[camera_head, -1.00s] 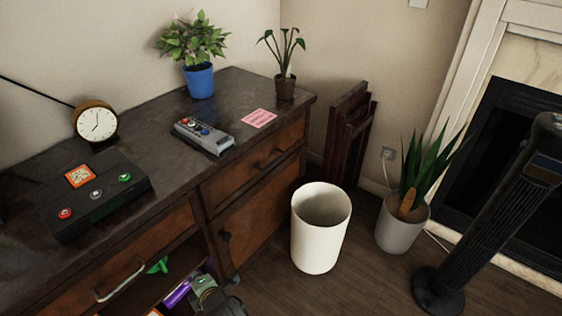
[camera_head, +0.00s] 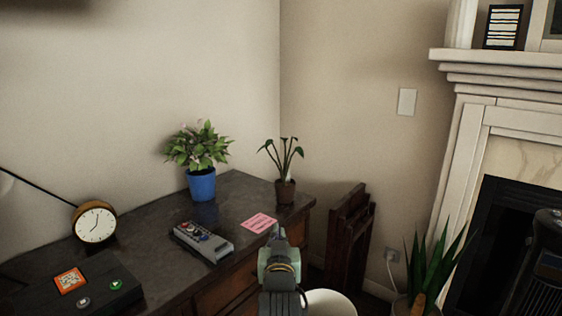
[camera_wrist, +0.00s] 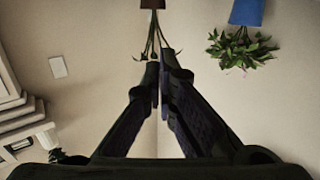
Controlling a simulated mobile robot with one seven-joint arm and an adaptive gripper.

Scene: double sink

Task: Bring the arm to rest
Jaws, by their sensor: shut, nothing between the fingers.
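My gripper (camera_head: 279,234) is raised in front of the dark wooden cabinet (camera_head: 232,292), at the lower middle of the head view. In the wrist view its two fingers (camera_wrist: 160,60) come together at the tips, shut with nothing between them. The wrist view is upside down and shows the bare wall corner beyond the fingers. My gripper hides part of the cabinet's right end and of the white bin (camera_head: 332,304).
The cabinet top holds a clock (camera_head: 95,222), a black button box (camera_head: 80,289), a remote (camera_head: 203,241), a pink note (camera_head: 259,222), a blue-potted plant (camera_head: 202,184) and a small plant (camera_head: 286,190). A folded wooden stand (camera_head: 348,240) and a floor plant (camera_head: 436,268) are at the right.

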